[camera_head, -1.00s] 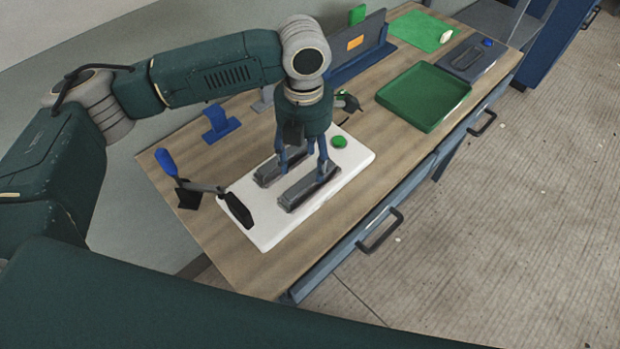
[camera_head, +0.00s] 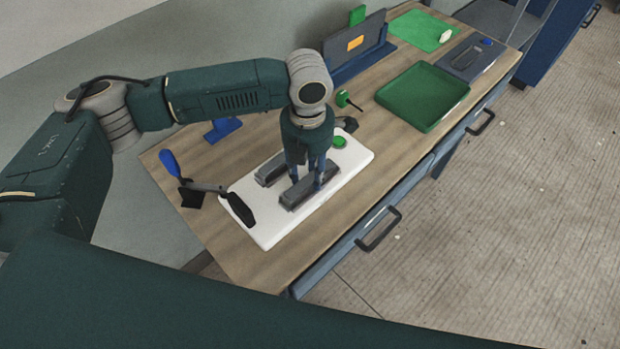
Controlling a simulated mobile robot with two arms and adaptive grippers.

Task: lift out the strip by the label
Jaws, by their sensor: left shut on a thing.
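Two long grey moulds lie on a white board (camera_head: 266,232): a rear mould (camera_head: 268,171) and a front mould (camera_head: 297,194). My left gripper (camera_head: 319,186) points straight down, with its fingertips at the right end of the front mould. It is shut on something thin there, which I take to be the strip. The strip and its label are too small and too covered by the fingers to make out. The front mould still lies flat on the board. My right gripper is not in view.
A green round lid (camera_head: 339,142) is on the board's far right. Farther back are a green tray (camera_head: 424,97) and an upright grey panel (camera_head: 352,48). The wood right of the board is bare.

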